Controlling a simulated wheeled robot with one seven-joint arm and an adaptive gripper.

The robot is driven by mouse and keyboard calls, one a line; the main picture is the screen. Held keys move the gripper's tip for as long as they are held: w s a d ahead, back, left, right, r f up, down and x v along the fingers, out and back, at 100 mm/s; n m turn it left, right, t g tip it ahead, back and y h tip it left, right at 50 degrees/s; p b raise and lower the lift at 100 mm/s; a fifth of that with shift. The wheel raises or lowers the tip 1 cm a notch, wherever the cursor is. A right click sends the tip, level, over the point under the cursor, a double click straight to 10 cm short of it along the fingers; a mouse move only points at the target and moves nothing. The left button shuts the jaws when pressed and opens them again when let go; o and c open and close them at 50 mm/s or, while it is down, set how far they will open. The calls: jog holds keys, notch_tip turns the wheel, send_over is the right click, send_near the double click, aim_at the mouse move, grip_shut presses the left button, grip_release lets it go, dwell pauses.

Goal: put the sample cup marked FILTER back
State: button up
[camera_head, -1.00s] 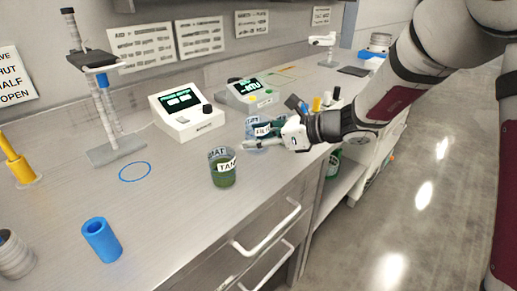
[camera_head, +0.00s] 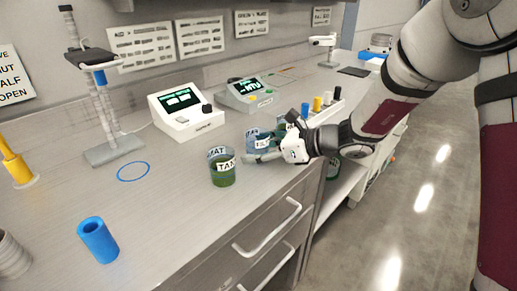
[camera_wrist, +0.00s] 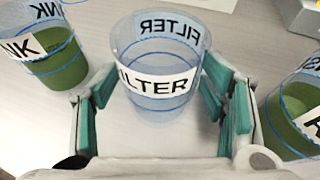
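The FILTER cup (camera_wrist: 158,103) is a clear cup with pale bluish contents and a white label. In the wrist view it stands upright between the teal pads of my gripper (camera_wrist: 160,90), which meet its sides. In the head view the FILTER cup (camera_head: 251,139) is partly covered by my gripper (camera_head: 268,155). I cannot tell whether its bottom touches the counter. The green TANK cup (camera_head: 222,170) stands just left and in front; it also shows at the left of the wrist view (camera_wrist: 62,66). Another green cup (camera_wrist: 292,112) is at the wrist view's right, its label cut off.
Two meters with screens, (camera_head: 185,118) and (camera_head: 252,100), stand behind the cups. A blue ring (camera_head: 134,171) is marked on bare counter at left, near a stand (camera_head: 112,150). A blue cylinder (camera_head: 98,241) stands at front left. The counter's front edge with drawers is close.

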jog(key=shift+r, duration=0.25)
jog(key=p+v, duration=0.1)
jog(key=v, duration=1.1)
jog(key=shift+p, duration=0.35)
jog(key=shift+s+a, duration=0.1)
jog(key=s+r+n+g+h, duration=0.25)
jog(key=s+n, duration=0.35)
jog(key=s, duration=0.3)
jog(key=s+r+n+g+h, duration=0.1)
jog(key=s+r+n+g, duration=0.15)
jog(key=s+n, duration=0.45)
jog(key=s+d+f+n+t+h, duration=0.1)
jog(key=s+d+n+t+h, duration=0.1)
jog(key=s+d+n+h, duration=0.7)
jog(key=s+d, duration=0.5)
jog(key=s, duration=0.4)
jog(key=shift+f, duration=0.4)
jog(key=shift+s, duration=0.1)
